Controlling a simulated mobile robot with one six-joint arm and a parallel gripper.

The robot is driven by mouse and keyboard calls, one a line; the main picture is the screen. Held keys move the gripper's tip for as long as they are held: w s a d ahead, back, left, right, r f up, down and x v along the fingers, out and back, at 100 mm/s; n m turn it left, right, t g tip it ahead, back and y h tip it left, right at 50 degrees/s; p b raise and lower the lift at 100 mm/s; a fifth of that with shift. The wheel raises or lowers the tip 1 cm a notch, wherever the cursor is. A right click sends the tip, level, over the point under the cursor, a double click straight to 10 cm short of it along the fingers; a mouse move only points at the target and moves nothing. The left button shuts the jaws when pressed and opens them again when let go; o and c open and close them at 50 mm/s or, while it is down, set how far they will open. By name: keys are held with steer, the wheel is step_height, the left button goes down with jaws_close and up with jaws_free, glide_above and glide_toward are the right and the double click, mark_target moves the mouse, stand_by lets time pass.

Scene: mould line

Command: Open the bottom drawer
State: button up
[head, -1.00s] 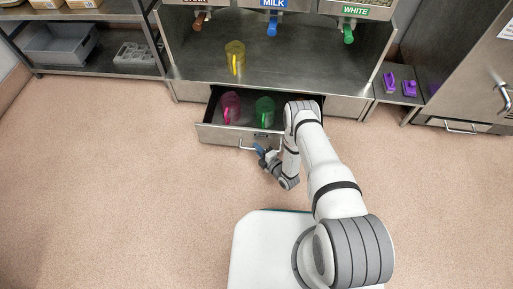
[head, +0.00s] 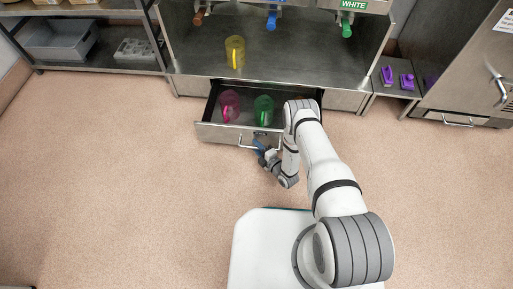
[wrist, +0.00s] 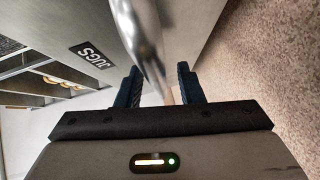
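The bottom drawer (head: 222,134) under the counter stands open, with a grey metal front. A pink jug (head: 229,106) and a green jug (head: 263,109) stand inside; something orange behind my arm is mostly hidden. The drawer's bar handle (head: 246,147) sticks out in front. My gripper (head: 261,150) is at the handle's right part, and my arm covers the drawer's right side. In the wrist view the handle (wrist: 146,40) runs between my two dark blue fingers (wrist: 160,88), close to the left one. The drawer front there carries a JUGS label (wrist: 91,54).
A yellow jug (head: 235,52) stands on the counter (head: 300,58) below the coloured taps. A shelf with a grey bin (head: 62,40) is at the left. Purple items (head: 407,81) lie on a low ledge beside a steel cabinet (head: 462,60) at the right. The floor (head: 120,190) is clear.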

steer(key=shift+s, duration=0.1)
steer(key=shift+s+d+r+p, duration=0.15)
steer(key=shift+s+d+p, duration=0.05)
steer(key=shift+d+p, duration=0.15)
steer(key=f+p+v, duration=0.1)
steer(key=p+v, duration=0.1)
steer(key=v, duration=0.4)
steer(key=shift+s+d+r, duration=0.25)
steer(key=shift+s+r, duration=0.15)
steer(key=shift+r, duration=0.15)
